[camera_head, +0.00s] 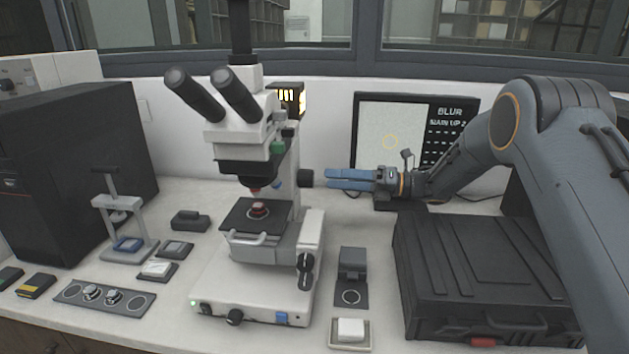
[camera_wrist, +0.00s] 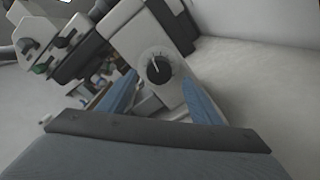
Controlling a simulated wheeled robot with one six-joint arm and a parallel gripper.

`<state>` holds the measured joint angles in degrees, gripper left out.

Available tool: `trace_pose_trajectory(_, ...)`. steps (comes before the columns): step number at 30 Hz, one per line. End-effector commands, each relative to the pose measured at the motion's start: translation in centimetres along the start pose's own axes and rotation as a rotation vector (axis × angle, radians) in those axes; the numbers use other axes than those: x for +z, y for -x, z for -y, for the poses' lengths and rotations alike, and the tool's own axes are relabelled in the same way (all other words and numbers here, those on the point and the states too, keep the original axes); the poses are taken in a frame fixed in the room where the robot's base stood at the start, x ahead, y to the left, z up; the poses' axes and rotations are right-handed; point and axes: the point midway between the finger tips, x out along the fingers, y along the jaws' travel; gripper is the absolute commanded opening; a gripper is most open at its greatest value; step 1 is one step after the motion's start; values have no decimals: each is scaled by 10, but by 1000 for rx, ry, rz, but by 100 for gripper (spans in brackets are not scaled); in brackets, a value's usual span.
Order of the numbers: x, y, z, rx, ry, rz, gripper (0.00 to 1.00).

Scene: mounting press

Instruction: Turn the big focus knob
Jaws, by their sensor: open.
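A white microscope (camera_head: 230,285) stands mid-bench. A big black round knob (camera_head: 305,178) sits on the right side of its column. In the wrist view a black knob (camera_wrist: 158,68) with a white pointer line sits in a ring of tick marks, seen face-on between and beyond the fingertips. My gripper (camera_head: 328,179) has blue fingers that point left at the big knob, with a small gap in between. In the wrist view my gripper (camera_wrist: 160,88) is open and empty, one finger to each side of the knob. Nothing hides the knob face.
Smaller black knobs (camera_head: 305,268) sit low on the microscope's right side. A screen (camera_head: 392,130) behind my gripper reads "BLUR". A black case (camera_head: 470,270) lies at right, with a dark block (camera_head: 352,265) and a white dish (camera_head: 350,335) nearby.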

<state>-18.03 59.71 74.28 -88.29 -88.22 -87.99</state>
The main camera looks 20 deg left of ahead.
Motion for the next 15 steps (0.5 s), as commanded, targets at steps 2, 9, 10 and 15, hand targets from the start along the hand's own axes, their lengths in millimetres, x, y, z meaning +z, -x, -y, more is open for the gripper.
trace_pose_trajectory(2,1,-12,-3,2,0,-2,58)
trace_pose_trajectory(9,1,-49,-3,1,0,-1,58)
trace_pose_trajectory(10,1,-53,-3,1,-1,-1,58)
trace_pose_trajectory(15,1,-67,-2,1,0,0,58)
